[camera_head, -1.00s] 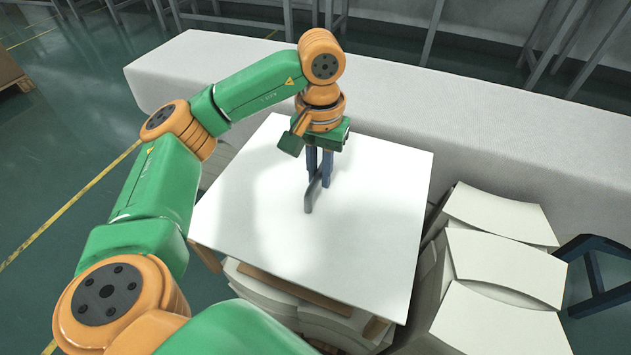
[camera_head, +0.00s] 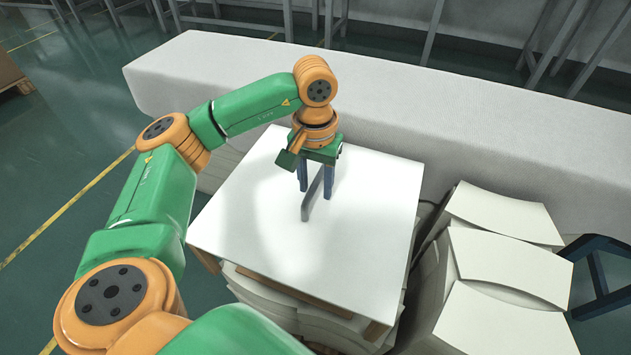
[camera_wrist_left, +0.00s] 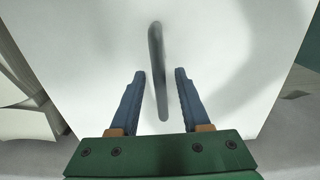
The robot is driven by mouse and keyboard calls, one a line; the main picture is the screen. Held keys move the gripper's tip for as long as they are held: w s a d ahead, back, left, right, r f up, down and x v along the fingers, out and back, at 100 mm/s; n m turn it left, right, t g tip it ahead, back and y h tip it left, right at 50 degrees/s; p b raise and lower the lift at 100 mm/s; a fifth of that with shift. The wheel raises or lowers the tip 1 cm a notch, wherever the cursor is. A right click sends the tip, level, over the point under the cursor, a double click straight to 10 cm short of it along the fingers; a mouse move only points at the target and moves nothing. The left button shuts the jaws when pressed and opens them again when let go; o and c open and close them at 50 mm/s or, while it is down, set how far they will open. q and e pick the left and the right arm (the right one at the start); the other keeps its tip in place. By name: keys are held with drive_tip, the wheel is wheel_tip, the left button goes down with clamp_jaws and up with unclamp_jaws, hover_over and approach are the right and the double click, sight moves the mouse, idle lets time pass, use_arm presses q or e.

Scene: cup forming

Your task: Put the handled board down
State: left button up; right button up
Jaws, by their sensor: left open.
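The handled board (camera_head: 270,215) is a large white square panel with a dark grey bar handle (camera_head: 312,195) standing on its top. It lies on top of a stack of pale curved sheets. My left gripper (camera_head: 316,192) is over the board with its blue fingers pointing down, open on either side of the handle. In the left wrist view the handle (camera_wrist_left: 158,75) runs between the two spread fingers (camera_wrist_left: 160,78), with a gap visible on each side. My right gripper does not show.
Pale curved sheets (camera_head: 505,265) are stacked to the right of the board. A long white-covered table (camera_head: 480,120) stands behind it. A dark blue stand (camera_head: 600,285) is at the far right. Green floor lies open at the left.

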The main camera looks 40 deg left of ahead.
sight(315, 182)
use_arm(q)
drive_tip(key=shift+r, duration=0.25)
wheel_tip(315, 182, up, 12)
drive_tip(key=p, duration=0.5)
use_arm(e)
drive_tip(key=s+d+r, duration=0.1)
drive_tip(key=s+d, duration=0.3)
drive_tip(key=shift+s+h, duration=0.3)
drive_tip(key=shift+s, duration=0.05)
use_arm(q)
drive_tip(key=shift+f, duration=0.15)
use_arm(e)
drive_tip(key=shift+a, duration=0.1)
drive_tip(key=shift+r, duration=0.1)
